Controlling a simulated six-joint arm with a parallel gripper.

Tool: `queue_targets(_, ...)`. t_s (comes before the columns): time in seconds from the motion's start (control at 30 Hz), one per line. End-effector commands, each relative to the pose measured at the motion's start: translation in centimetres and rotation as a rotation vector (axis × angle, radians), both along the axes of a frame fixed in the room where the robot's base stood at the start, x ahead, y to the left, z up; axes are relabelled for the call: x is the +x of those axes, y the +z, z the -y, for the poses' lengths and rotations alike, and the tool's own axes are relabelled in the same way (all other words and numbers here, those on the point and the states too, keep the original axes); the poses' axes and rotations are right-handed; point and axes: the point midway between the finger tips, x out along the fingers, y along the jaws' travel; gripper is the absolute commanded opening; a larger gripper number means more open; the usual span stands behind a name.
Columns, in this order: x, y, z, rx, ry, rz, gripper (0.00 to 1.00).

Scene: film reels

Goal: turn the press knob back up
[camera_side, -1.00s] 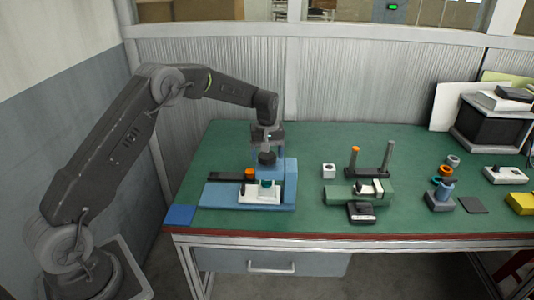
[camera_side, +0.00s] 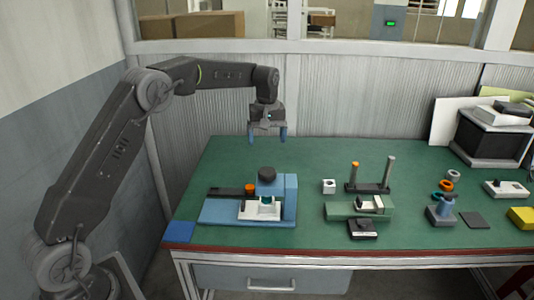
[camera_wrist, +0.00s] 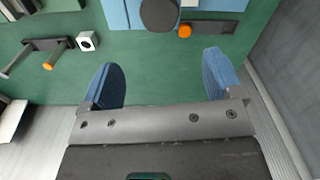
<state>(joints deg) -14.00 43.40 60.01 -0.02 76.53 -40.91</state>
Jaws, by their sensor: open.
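The blue press (camera_side: 289,199) stands near the left front of the green table. Its round black knob (camera_side: 267,173) sits on top, uncovered, and shows in the wrist view (camera_wrist: 160,14) at the top middle. The press has a white block (camera_side: 259,209) on its base and an orange cap (camera_side: 250,188) beside it. My gripper (camera_side: 267,137) is above and behind the press, clear of the knob. Its two blue fingers (camera_wrist: 165,80) are wide apart with nothing between them but green table.
A black stand with two posts (camera_side: 371,187), a small white block (camera_side: 329,186) and a green fixture (camera_side: 350,209) stand right of the press. A blue pad (camera_side: 179,231) lies at the front left corner. Table behind the press is clear.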

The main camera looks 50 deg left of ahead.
Motion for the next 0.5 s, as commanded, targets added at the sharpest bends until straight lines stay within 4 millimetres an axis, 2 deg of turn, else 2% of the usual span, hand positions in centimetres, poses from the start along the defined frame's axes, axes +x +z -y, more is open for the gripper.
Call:
queue_targets(0.1,0.1,1.5,0.0,0.000,0.000,0.001,0.86)
queue_targets(0.2,0.0,2.1,0.0,0.000,0.000,0.000,0.86)
queue_targets(0.5,0.0,2.4,0.0,0.000,0.000,0.000,0.86)
